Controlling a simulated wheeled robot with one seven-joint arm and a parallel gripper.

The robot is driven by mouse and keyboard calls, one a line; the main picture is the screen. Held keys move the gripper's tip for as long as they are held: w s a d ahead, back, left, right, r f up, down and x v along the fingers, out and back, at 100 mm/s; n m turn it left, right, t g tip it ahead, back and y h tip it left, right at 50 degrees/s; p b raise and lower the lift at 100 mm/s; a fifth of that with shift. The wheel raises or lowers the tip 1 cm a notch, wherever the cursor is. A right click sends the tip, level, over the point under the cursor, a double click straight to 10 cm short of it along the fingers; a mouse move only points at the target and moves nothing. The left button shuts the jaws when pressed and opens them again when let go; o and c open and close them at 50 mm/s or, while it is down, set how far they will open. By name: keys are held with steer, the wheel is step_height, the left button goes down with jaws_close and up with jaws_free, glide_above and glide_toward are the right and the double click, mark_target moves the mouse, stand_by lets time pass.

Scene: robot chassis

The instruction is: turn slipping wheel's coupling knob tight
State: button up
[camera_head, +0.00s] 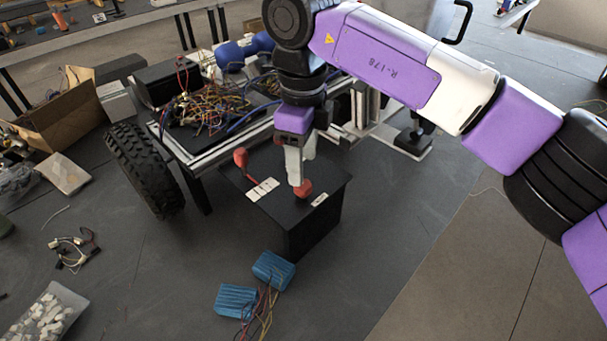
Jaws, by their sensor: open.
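A black box (311,230) stands on the floor beside the chassis, with two red-topped controls on its top. The right red knob (304,189) is right at my gripper (301,172). My gripper points down from above, with its pale fingers at the knob and partly in front of it. The jaws are open; whether they touch the knob cannot be told. The left red control (241,158) looks like a lever with a red stem, leaning up and left. A black knobby wheel (143,171) stands at the chassis's left end.
The chassis (212,146) carries tangled wires behind the box. Two blue packs (273,270) with loose wires lie on the floor in front. A cardboard box (59,118) and a bag of pale pieces (42,318) are at left. The floor right of the box is clear.

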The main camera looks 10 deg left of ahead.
mark_target(303, 188)
steer(key=shift+f, duration=2.6)
jaws_close()
